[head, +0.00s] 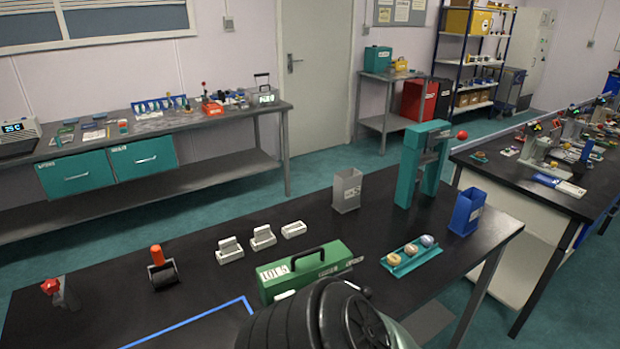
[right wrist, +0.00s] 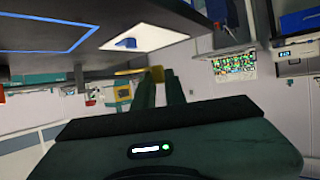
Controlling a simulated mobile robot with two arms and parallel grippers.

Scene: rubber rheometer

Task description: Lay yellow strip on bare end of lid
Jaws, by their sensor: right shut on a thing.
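In the right wrist view my right gripper (right wrist: 158,76) is shut on the yellow strip (right wrist: 133,72). The strip shows as a thin yellow piece at the fingertips, and part of it is hidden by the fingers. In the head view a dark arm part of mine fills the bottom middle, and the right fingers do not show there. The green case (head: 315,273) lies on the black table just beyond that arm. It has a black handle on its lid and a white LOT 5 label at its left end. My left gripper is in neither view.
Small white blocks (head: 262,238) stand behind the case. An orange-handled roller (head: 162,268) is at left. A teal tray (head: 401,259) with round pieces, a grey bin (head: 346,190), a blue bin (head: 467,211) and a teal stand (head: 411,165) are at right.

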